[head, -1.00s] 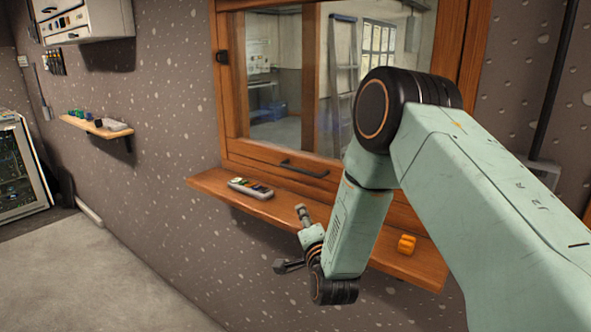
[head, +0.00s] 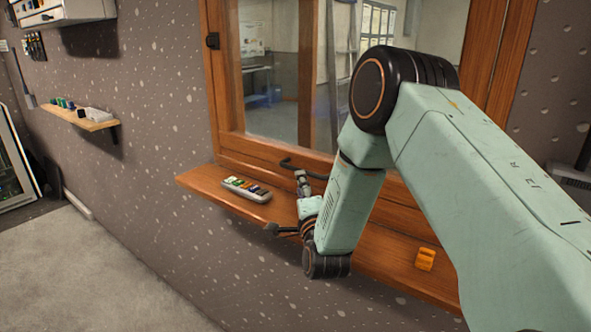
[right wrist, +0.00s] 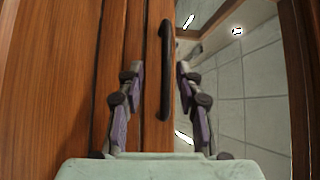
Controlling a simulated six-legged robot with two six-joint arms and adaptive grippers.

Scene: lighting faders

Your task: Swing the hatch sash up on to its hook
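The hatch sash (head: 262,147) is a wooden-framed glass pane, hanging down in its wooden frame above a sill. Its black bar handle (head: 287,163) is on the bottom rail, partly hidden by my right gripper. My right gripper (head: 287,204) is open and empty, just in front of and below the handle. In the right wrist view the handle (right wrist: 165,75) runs between the spread fingers of the right gripper (right wrist: 158,70); I cannot tell whether they touch it. The hook is not clearly seen. My left gripper is not in view.
The wooden sill (head: 205,184) juts out below the hatch. A grey remote-like device (head: 246,189) and an orange object (head: 425,259) lie on it. A black fitting (head: 212,41) is on the left frame post. A small shelf (head: 80,118) is on the wall at left.

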